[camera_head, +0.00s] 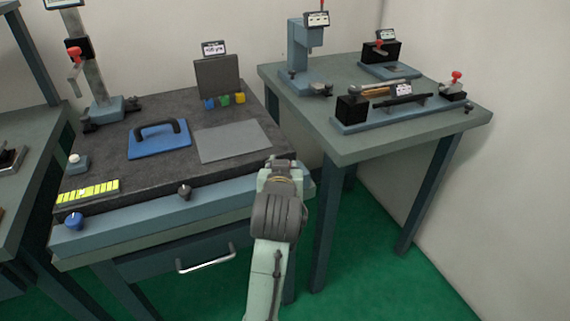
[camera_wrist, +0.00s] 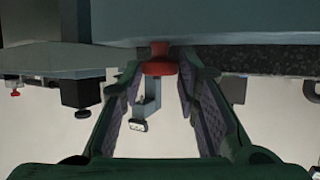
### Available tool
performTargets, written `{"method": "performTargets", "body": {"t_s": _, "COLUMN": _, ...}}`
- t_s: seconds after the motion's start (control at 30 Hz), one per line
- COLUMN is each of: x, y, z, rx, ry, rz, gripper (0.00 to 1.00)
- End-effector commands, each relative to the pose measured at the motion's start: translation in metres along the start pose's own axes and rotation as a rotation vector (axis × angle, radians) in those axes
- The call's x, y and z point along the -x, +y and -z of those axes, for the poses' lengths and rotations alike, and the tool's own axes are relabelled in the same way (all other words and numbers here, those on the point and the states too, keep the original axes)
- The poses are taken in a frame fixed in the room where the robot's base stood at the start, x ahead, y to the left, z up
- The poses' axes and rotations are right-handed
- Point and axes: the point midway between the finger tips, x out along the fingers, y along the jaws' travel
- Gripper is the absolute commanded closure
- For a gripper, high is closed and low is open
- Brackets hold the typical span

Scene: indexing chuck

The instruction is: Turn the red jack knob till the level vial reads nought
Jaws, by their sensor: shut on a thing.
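The red jack knob (camera_wrist: 159,62) shows in the wrist view, between the two padded fingers of my gripper (camera_wrist: 160,75), under the edge of a blue-grey slab. My gripper is shut on it. In the head view my gripper (camera_head: 281,164) is at the front right corner of the granite bench, and the knob is hidden behind it. The level vial (camera_head: 90,192) is a yellow-green strip with dark marks at the bench's front left. A small pale spot shows left of its middle; its exact reading is too small to tell.
A blue knob (camera_head: 74,221) and a black knob (camera_head: 184,191) sit along the front edge. A blue plate with a black handle (camera_head: 158,138) and a grey plate (camera_head: 232,140) lie on the granite. A second bench (camera_head: 360,150) stands at the right.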

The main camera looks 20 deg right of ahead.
Motion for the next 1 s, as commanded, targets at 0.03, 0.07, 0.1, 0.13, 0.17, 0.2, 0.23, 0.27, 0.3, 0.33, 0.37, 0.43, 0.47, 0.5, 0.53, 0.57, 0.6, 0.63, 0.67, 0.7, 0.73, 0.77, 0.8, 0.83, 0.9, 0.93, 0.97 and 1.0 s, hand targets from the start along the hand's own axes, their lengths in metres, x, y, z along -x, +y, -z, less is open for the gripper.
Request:
{"method": "performTargets", "body": {"t_s": 0.03, "x": 0.001, "y": -0.004, "z": 0.002, "rx": -0.011, "ry": -0.001, "rz": -0.035, "gripper": 0.98}}
{"method": "performTargets", "body": {"t_s": 0.07, "x": 0.0, "y": -0.005, "z": 0.002, "rx": -0.023, "ry": -0.001, "rz": -0.061, "gripper": 0.98}}
{"method": "performTargets", "body": {"t_s": 0.1, "x": 0.0, "y": -0.006, "z": 0.002, "rx": -0.037, "ry": -0.001, "rz": -0.096, "gripper": 0.98}}
{"method": "performTargets", "body": {"t_s": 0.13, "x": 0.0, "y": -0.007, "z": 0.002, "rx": -0.049, "ry": 0.0, "rz": -0.121, "gripper": 0.98}}
{"method": "performTargets", "body": {"t_s": 0.17, "x": 0.0, "y": -0.007, "z": 0.002, "rx": -0.06, "ry": -0.001, "rz": -0.149, "gripper": 0.98}}
{"method": "performTargets", "body": {"t_s": 0.2, "x": -0.001, "y": -0.008, "z": 0.002, "rx": -0.074, "ry": -0.001, "rz": -0.184, "gripper": 0.98}}
{"method": "performTargets", "body": {"t_s": 0.23, "x": -0.001, "y": -0.009, "z": 0.002, "rx": -0.085, "ry": -0.001, "rz": -0.209, "gripper": 0.98}}
{"method": "performTargets", "body": {"t_s": 0.27, "x": -0.001, "y": -0.009, "z": 0.002, "rx": -0.096, "ry": -0.001, "rz": -0.236, "gripper": 0.98}}
{"method": "performTargets", "body": {"t_s": 0.3, "x": -0.001, "y": -0.011, "z": 0.002, "rx": -0.11, "ry": -0.001, "rz": -0.269, "gripper": 0.98}}
{"method": "performTargets", "body": {"t_s": 0.33, "x": -0.002, "y": -0.011, "z": 0.002, "rx": -0.121, "ry": -0.001, "rz": -0.296, "gripper": 0.98}}
{"method": "performTargets", "body": {"t_s": 0.37, "x": -0.002, "y": -0.011, "z": 0.003, "rx": -0.133, "ry": 0.0, "rz": -0.321, "gripper": 0.98}}
{"method": "performTargets", "body": {"t_s": 0.43, "x": -0.002, "y": -0.012, "z": 0.003, "rx": -0.156, "ry": 0.001, "rz": -0.378, "gripper": 0.98}}
{"method": "performTargets", "body": {"t_s": 0.47, "x": -0.003, "y": -0.013, "z": 0.003, "rx": -0.166, "ry": 0.0, "rz": -0.401, "gripper": 0.98}}
{"method": "performTargets", "body": {"t_s": 0.5, "x": -0.003, "y": -0.013, "z": 0.003, "rx": -0.178, "ry": 0.001, "rz": -0.43, "gripper": 0.98}}
{"method": "performTargets", "body": {"t_s": 0.53, "x": -0.004, "y": -0.014, "z": 0.003, "rx": -0.186, "ry": 0.001, "rz": -0.452, "gripper": 0.98}}
{"method": "performTargets", "body": {"t_s": 0.57, "x": -0.004, "y": -0.014, "z": 0.003, "rx": -0.196, "ry": 0.001, "rz": -0.473, "gripper": 0.98}}
{"method": "performTargets", "body": {"t_s": 0.6, "x": -0.004, "y": -0.014, "z": 0.003, "rx": -0.207, "ry": 0.001, "rz": -0.5, "gripper": 0.98}}
{"method": "performTargets", "body": {"t_s": 0.63, "x": -0.004, "y": -0.015, "z": 0.003, "rx": -0.215, "ry": 0.0, "rz": -0.518, "gripper": 0.98}}
{"method": "performTargets", "body": {"t_s": 0.67, "x": -0.004, "y": -0.015, "z": 0.003, "rx": -0.222, "ry": 0.001, "rz": -0.536, "gripper": 0.98}}
{"method": "performTargets", "body": {"t_s": 0.7, "x": -0.005, "y": -0.015, "z": 0.003, "rx": -0.23, "ry": 0.001, "rz": -0.558, "gripper": 0.98}}
{"method": "performTargets", "body": {"t_s": 0.73, "x": -0.005, "y": -0.015, "z": 0.003, "rx": -0.237, "ry": 0.002, "rz": -0.573, "gripper": 0.98}}
{"method": "performTargets", "body": {"t_s": 0.77, "x": -0.005, "y": -0.015, "z": 0.003, "rx": -0.244, "ry": 0.001, "rz": -0.587, "gripper": 0.98}}
{"method": "performTargets", "body": {"t_s": 0.8, "x": -0.005, "y": -0.015, "z": 0.003, "rx": -0.25, "ry": 0.0, "rz": -0.606, "gripper": 0.98}}
{"method": "performTargets", "body": {"t_s": 0.83, "x": -0.005, "y": -0.015, "z": 0.003, "rx": -0.256, "ry": 0.0, "rz": -0.617, "gripper": 0.98}}
{"method": "performTargets", "body": {"t_s": 0.9, "x": -0.006, "y": -0.015, "z": 0.003, "rx": -0.266, "ry": 0.0, "rz": -0.64, "gripper": 0.98}}
{"method": "performTargets", "body": {"t_s": 0.93, "x": -0.006, "y": -0.015, "z": 0.003, "rx": -0.269, "ry": 0.001, "rz": -0.649, "gripper": 0.98}}
{"method": "performTargets", "body": {"t_s": 0.97, "x": -0.006, "y": -0.015, "z": 0.003, "rx": -0.272, "ry": 0.001, "rz": -0.657, "gripper": 0.98}}
{"method": "performTargets", "body": {"t_s": 1.0, "x": -0.006, "y": -0.015, "z": 0.003, "rx": -0.276, "ry": 0.001, "rz": -0.665, "gripper": 0.98}}
